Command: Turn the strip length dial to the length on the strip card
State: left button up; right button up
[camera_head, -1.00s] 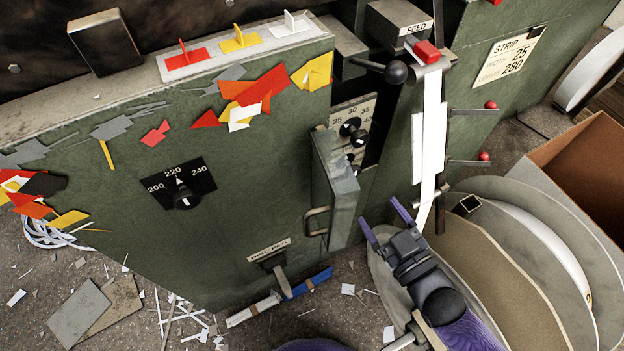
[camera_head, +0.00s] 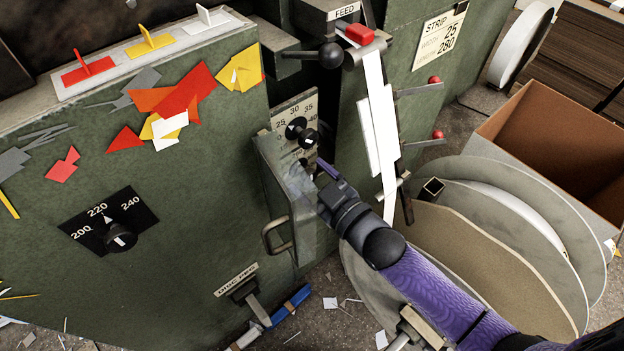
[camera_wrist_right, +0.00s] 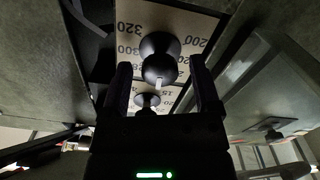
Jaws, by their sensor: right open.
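The strip card (camera_head: 440,38) on the green machine at the upper right reads width 25, length 280. The strip length dial (camera_wrist_right: 158,48) is a black knob on a pale plate with 200, 300 and 320 legible; its setting is unclear. In the head view the dial is mostly hidden by my right gripper and the open door. My right gripper (camera_head: 318,178) is open at the cabinet opening. In the wrist view its fingers (camera_wrist_right: 160,78) stand on either side of the knob, with visible gaps. My left gripper is not in view.
A width dial (camera_head: 303,132) sits just above, marked 25 to 40. The open cabinet door (camera_head: 285,195) with its handle (camera_head: 275,238) stands close left of my gripper. Another dial (camera_head: 120,237), marked 200 to 240, is on the left panel. The white strip (camera_head: 378,125) hangs to the right.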

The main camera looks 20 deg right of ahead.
jog(key=c, duration=0.4)
grip_shut()
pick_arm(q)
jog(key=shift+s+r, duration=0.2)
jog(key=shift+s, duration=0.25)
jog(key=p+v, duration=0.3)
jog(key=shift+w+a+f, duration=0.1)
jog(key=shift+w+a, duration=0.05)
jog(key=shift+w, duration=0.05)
pick_arm(e)
jog(key=m, duration=0.8)
jog(key=shift+m, duration=0.3)
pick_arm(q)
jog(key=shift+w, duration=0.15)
